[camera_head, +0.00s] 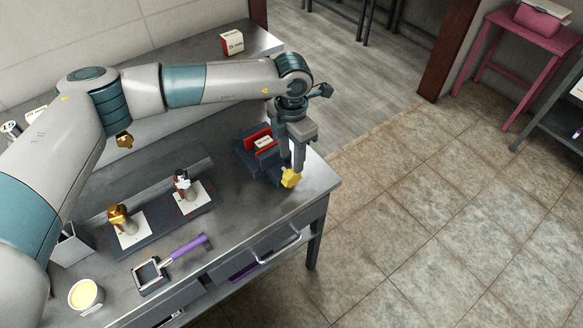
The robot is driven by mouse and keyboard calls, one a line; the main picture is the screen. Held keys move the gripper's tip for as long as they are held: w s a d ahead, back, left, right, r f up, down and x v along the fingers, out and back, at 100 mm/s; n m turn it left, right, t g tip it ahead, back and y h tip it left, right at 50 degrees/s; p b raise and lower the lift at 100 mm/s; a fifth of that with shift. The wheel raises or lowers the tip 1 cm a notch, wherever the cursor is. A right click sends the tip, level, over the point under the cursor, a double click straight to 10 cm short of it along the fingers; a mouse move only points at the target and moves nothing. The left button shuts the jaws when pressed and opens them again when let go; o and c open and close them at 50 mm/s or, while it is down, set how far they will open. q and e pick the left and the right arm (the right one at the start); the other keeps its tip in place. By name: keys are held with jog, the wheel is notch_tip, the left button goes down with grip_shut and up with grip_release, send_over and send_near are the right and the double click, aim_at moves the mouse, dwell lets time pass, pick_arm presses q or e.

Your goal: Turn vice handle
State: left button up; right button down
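A dark vice (243,153) with red jaws stands at the right end of the metal workbench. A small pale block (264,142) sits between its jaws. The yellow vice handle (291,179) is on the vice's near side, close to the bench's right edge. My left gripper (292,166) points down at the handle from above, with its fingers a little apart. The fingertips overlap the top of the handle in the picture; whether they touch or clamp it I cannot tell. My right gripper is out of view.
Gold-topped (119,216) and silver-topped (185,182) fittings stand on white cards left of the vice. A purple-handled tool (184,248) and a cup of yellow contents (85,295) lie nearer. A red-and-white box (232,42) is at the back.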

aim_at(292, 172)
pick_arm(q)
notch_tip(292, 172, down, 6)
jog(key=shift+f+p, duration=0.2)
jog(key=shift+p, duration=1.05)
jog(key=shift+f, duration=0.65)
grip_shut()
